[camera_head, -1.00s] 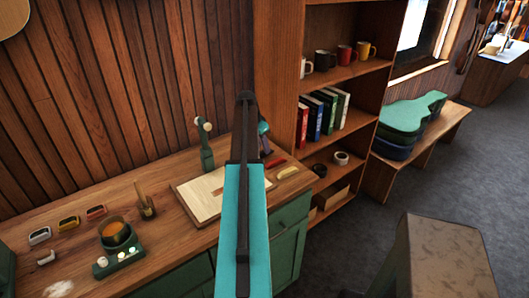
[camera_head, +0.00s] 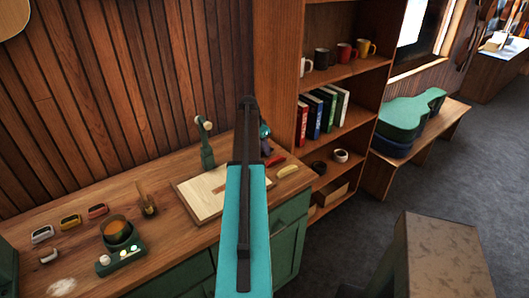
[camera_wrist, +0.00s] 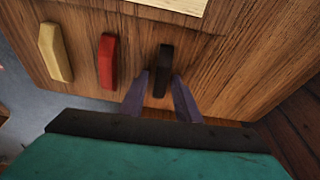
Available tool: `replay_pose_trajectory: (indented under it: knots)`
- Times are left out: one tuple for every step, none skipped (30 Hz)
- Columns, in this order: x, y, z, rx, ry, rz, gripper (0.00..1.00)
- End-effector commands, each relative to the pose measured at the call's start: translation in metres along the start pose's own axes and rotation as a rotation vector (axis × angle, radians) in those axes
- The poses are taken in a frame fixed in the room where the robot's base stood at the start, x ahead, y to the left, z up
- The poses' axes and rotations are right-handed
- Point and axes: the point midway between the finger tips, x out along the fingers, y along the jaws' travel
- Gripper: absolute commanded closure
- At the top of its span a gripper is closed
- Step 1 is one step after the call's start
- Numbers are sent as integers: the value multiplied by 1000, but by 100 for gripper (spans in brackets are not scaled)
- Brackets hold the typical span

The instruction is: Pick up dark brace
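The dark brace (camera_wrist: 164,72) is a short, nearly black bar lying on the wooden workbench in the wrist view. My gripper (camera_wrist: 160,82) is open, with one purple-grey finger on each side of the brace's near end. A gap shows between the fingers and the brace, and I cannot tell how high the fingertips are above the bench. In the head view my gripper (camera_head: 267,146) is at the bench's back right, partly behind my arm. The dark brace cannot be made out there.
A red brace (camera_wrist: 107,60) and a yellow brace (camera_wrist: 56,52) lie left of the dark one, near the bench edge. A pale board (camera_head: 207,203) lies close by, with a green upright tool (camera_head: 206,150) behind it. A shelf (camera_head: 345,70) stands at right.

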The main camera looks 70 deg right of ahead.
Motion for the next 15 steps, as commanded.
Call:
replay_pose_trajectory:
  knots:
    - [0, 0, 0, 0, 0, 0, 79]
    - [0, 0, 0, 0, 0, 0, 84]
    - [0, 0, 0, 0, 0, 0, 91]
    - [0, 0, 0, 0, 0, 0, 96]
    - [0, 0, 0, 0, 0, 0, 100]
    - [0, 0, 0, 0, 0, 0, 100]
    - [0, 0, 0, 0, 0, 0, 100]
    - [0, 0, 0, 0, 0, 0, 100]
    - [0, 0, 0, 0, 0, 0, 100]
    - [0, 0, 0, 0, 0, 0, 100]
    - [0, 0, 0, 0, 0, 0, 100]
    - [0, 0, 0, 0, 0, 0, 100]
    - [0, 0, 0, 0, 0, 0, 100]
    - [0, 0, 0, 0, 0, 0, 100]
    - [-1, 0, 0, 0, 0, 0, 100]
